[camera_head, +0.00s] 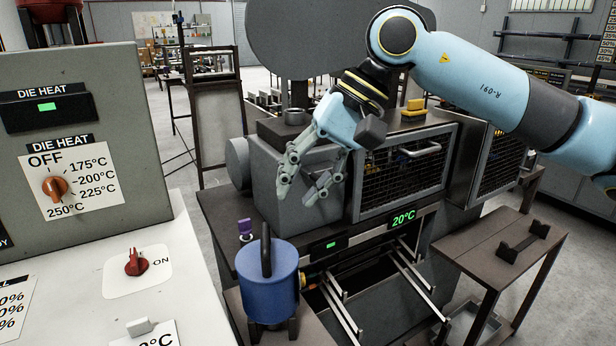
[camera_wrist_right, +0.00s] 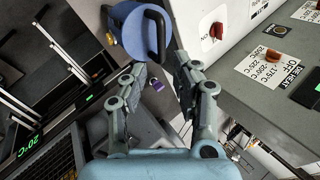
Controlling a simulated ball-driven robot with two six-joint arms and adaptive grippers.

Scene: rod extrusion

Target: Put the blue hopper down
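The blue hopper (camera_head: 268,287) stands upright on a dark stand at the lower middle of the head view, with a black handle (camera_head: 266,250) on it. It also shows at the top of the right wrist view (camera_wrist_right: 138,30). My right gripper (camera_head: 298,192) is above and a little right of the hopper, apart from it. Its two fingers are spread with nothing between them, and in the right wrist view the open fingers (camera_wrist_right: 160,78) point toward the hopper. My left gripper is in neither view.
The grey machine (camera_head: 300,180) with a mesh guard (camera_head: 400,175) and a 20°C display (camera_head: 403,217) stands behind the hopper. A control panel (camera_head: 85,130) is at the left. A small dark table (camera_head: 490,255) is at the right. A small purple object (camera_head: 245,228) sits just behind the hopper.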

